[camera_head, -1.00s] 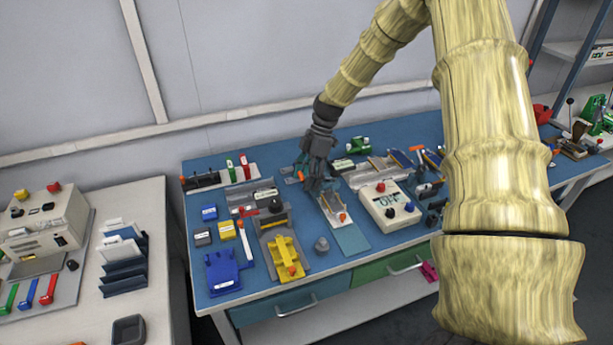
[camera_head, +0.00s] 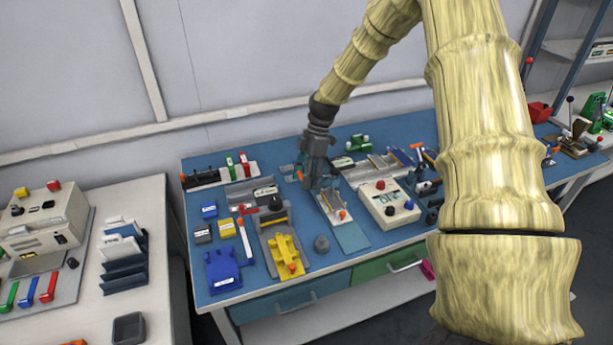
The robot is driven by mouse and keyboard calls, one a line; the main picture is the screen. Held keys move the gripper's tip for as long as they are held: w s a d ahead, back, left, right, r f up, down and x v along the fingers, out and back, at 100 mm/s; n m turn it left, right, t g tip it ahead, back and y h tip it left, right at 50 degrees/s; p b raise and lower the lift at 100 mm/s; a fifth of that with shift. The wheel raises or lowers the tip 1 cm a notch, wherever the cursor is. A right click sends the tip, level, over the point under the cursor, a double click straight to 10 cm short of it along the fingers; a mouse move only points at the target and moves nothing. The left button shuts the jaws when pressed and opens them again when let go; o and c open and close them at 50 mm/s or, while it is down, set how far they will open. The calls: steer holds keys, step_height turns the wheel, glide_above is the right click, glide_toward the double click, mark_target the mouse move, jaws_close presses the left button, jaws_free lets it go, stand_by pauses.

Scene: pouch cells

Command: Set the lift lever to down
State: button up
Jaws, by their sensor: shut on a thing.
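My gripper (camera_head: 319,184) points down over the back middle of the blue workbench (camera_head: 355,262). Its fingers are closed on a small part that they hide. A teal piece (camera_head: 334,181) shows low beside the fingers on the right. A small orange tip (camera_head: 300,175) shows just left of the gripper, by a low grey fixture (camera_head: 288,169). I cannot tell the lift lever apart for sure at this size. It may be the part in my fingers, and its position is not readable.
In front of the gripper is a narrow fixture (camera_head: 333,207) with a light-blue plate. A cream box with knobs (camera_head: 388,203) stands to the right. A yellow fixture (camera_head: 285,255) and a blue block (camera_head: 222,272) lie front left. A green part (camera_head: 358,142) is behind.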

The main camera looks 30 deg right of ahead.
steer(key=shift+w+d+f+m+g+h, duration=0.2)
steer(key=shift+f+h, duration=0.4)
steer(key=shift+h, duration=0.55)
steer(key=shift+s+a+f+m+g+h, duration=0.2)
steer(key=shift+f+h, duration=0.35)
steer(key=shift+h, duration=0.65)
steer(key=shift+w+d+f+g+h, duration=0.15)
steer(key=shift+f+g+h, duration=0.15)
steer(key=shift+f+h, duration=0.6)
steer(key=shift+r+h, duration=0.2)
steer(key=shift+h, duration=0.15)
steer(key=o, duration=1.2)
steer(key=shift+c, duration=0.2)
steer(key=shift+o, duration=0.4)
steer(key=shift+f, duration=0.1)
steer(key=v, duration=1.2)
steer(key=shift+w, duration=0.15)
